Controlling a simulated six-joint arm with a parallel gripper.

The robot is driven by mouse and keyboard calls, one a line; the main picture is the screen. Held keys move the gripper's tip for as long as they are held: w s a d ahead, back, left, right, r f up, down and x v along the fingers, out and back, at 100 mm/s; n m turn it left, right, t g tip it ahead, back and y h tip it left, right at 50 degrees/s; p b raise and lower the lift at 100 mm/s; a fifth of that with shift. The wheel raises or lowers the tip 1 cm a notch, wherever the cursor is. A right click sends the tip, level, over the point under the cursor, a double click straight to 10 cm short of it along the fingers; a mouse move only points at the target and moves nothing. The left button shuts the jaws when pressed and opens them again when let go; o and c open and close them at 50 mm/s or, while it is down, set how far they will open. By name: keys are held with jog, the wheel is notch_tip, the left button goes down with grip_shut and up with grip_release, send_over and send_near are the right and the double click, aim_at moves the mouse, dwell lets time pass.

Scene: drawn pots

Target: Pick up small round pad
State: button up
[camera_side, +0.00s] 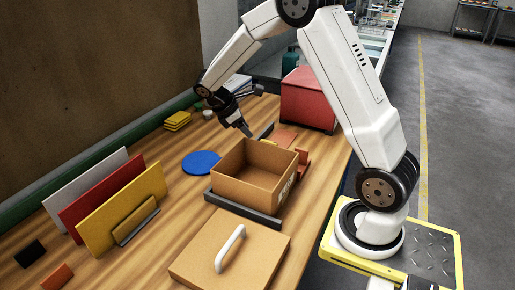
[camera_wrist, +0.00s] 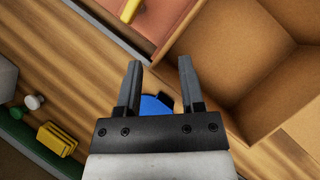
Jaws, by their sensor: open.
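A flat blue round pad (camera_side: 201,162) lies on the wooden table, left of the open cardboard box. In the wrist view only part of the blue pad (camera_wrist: 155,106) shows, between the finger bases; my gripper's body hides the rest. My gripper (camera_side: 247,131) is above the table behind the box, apart from the pad. In the wrist view its two fingers (camera_wrist: 160,66) are spread with nothing between them.
The open cardboard box (camera_side: 232,177) stands in a dark tray, close to my gripper. A lidded box piece with a white handle (camera_side: 230,248) is in front. Upright coloured panels (camera_side: 125,210) stand left. A red box (camera_side: 308,98) and yellow pads (camera_side: 177,120) are farther back.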

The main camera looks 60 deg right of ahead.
jog(key=w+a+r+n+t+h, duration=0.1)
jog(key=w+a+n+t+h, duration=0.1)
jog(key=w+a+n+h, duration=0.3)
jog(key=w+a+r+n+t+h, duration=0.1)
jog(key=w+a+n+t+h, duration=0.15)
jog(key=a+n, duration=0.35)
jog(key=m, duration=0.1)
send_near(210, 164)
jog(key=shift+h, duration=0.45)
jog(key=s+r, duration=0.1)
jog(key=s+d+r, duration=0.1)
jog(key=s, duration=0.1)
jog(key=shift+s+d, duration=0.15)
jog(key=shift+s, duration=0.2)
jog(key=shift+f, duration=0.4)
jog(key=shift+d, duration=0.1)
jog(key=shift+x, duration=1.25)
jog(key=shift+d, duration=0.15)
jog(key=shift+x, duration=2.45)
jog(key=shift+r, duration=0.1)
grip_shut()
